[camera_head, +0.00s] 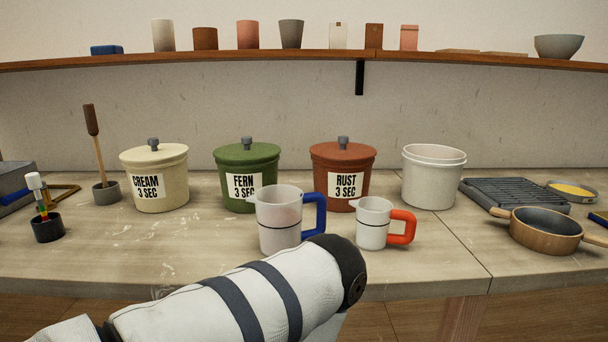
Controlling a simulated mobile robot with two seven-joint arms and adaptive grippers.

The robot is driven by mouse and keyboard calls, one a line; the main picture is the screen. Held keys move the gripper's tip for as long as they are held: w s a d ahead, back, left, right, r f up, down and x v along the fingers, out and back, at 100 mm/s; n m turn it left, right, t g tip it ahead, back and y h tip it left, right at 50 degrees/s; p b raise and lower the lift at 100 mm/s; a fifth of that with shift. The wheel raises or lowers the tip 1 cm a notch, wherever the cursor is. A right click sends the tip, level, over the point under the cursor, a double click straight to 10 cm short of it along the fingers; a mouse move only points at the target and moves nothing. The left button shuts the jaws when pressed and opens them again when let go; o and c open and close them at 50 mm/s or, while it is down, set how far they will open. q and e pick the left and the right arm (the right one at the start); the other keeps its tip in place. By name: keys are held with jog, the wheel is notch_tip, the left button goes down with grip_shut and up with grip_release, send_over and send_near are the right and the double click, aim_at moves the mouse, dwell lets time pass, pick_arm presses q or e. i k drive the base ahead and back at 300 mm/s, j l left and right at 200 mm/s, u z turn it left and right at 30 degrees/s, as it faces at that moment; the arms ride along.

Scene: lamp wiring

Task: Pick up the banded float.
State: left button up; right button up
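The banded float (35,182) appears to be the slim piece at the far left, with a white top and a stem with coloured bands. It stands slightly tilted in a small black cup (47,230) on the table; its lower end is hidden in the cup. One of my arms crosses the bottom of the view from the lower left, and its dark rounded joint is in front of the table's front edge. Neither gripper shows, so I cannot see where they are relative to the float.
Behind the float are a brush in a grey holder (106,192) and a bent brass-coloured bar (66,192). Lidded cream (160,195), green and rust pots stand mid-table, a white bucket (434,180) right. Blue-handled (278,225) and red-handled (372,225) jugs stand in front. A pan (545,230) sits right.

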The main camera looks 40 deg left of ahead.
aim_at(33, 180)
jog(key=u, duration=2.85)
jog(key=z, duration=2.2)
jog(key=u, duration=2.2)
jog(key=i+j+z, duration=0.2)
jog(key=j+z, duration=0.15)
jog(key=j, duration=0.2)
jog(key=i+j+z, duration=0.1)
jog(key=j+z, duration=0.2)
jog(key=j, duration=0.3)
jog(key=j+z, duration=0.35)
jog(key=j, duration=0.25)
